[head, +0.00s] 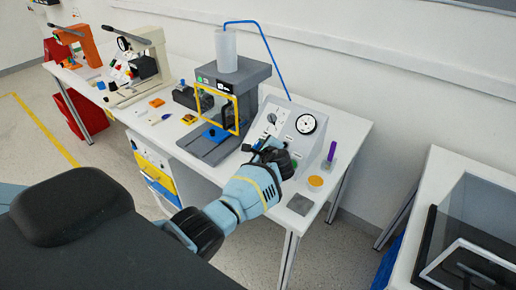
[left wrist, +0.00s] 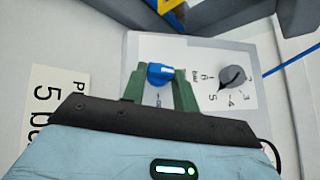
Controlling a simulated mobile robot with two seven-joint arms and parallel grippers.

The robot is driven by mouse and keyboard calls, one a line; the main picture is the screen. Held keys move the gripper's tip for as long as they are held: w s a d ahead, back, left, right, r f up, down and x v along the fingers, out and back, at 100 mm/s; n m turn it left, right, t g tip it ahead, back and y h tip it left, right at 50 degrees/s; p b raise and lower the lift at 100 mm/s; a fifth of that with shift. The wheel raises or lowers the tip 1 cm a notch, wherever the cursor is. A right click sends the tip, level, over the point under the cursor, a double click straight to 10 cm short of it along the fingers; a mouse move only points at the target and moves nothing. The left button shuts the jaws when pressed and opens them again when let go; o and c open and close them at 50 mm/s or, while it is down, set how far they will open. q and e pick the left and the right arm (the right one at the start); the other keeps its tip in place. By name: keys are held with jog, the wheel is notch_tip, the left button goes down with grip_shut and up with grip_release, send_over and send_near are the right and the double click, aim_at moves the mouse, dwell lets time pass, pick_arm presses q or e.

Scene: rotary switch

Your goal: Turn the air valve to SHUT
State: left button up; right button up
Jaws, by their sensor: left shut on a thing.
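The control box (head: 312,145) is a sloped light-grey panel on the white workbench, with a round white gauge (head: 306,124) at its upper right. In the left wrist view a blue knob (left wrist: 160,73) sits on the light panel (left wrist: 150,47). My left gripper (left wrist: 160,86) has its green fingers closed on either side of the blue knob. In the head view my left gripper (head: 268,152) covers the lower left of the panel and hides this knob. The knob's lettering is mostly hidden; I cannot read which position it points to. My right gripper is not in view.
A grey dial knob (left wrist: 232,78) with a numbered scale is right of the blue knob. A press (head: 228,100) with a yellow-framed guard stands left of the box. A purple-topped item (head: 331,152) and an orange disc (head: 315,182) are to the right.

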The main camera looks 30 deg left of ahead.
pick_arm(q)
jog(key=shift+w+r+n+g, duration=0.1)
jog(key=shift+r+n+g, duration=0.05)
jog(key=shift+n+g, duration=0.75)
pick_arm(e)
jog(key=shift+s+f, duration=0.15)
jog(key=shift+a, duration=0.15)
pick_arm(q)
jog(key=o, duration=1)
jog(key=p+v, duration=0.2)
jog(key=v, duration=0.5)
jog(key=shift+d+r, duration=0.25)
jog(key=shift+d, duration=0.05)
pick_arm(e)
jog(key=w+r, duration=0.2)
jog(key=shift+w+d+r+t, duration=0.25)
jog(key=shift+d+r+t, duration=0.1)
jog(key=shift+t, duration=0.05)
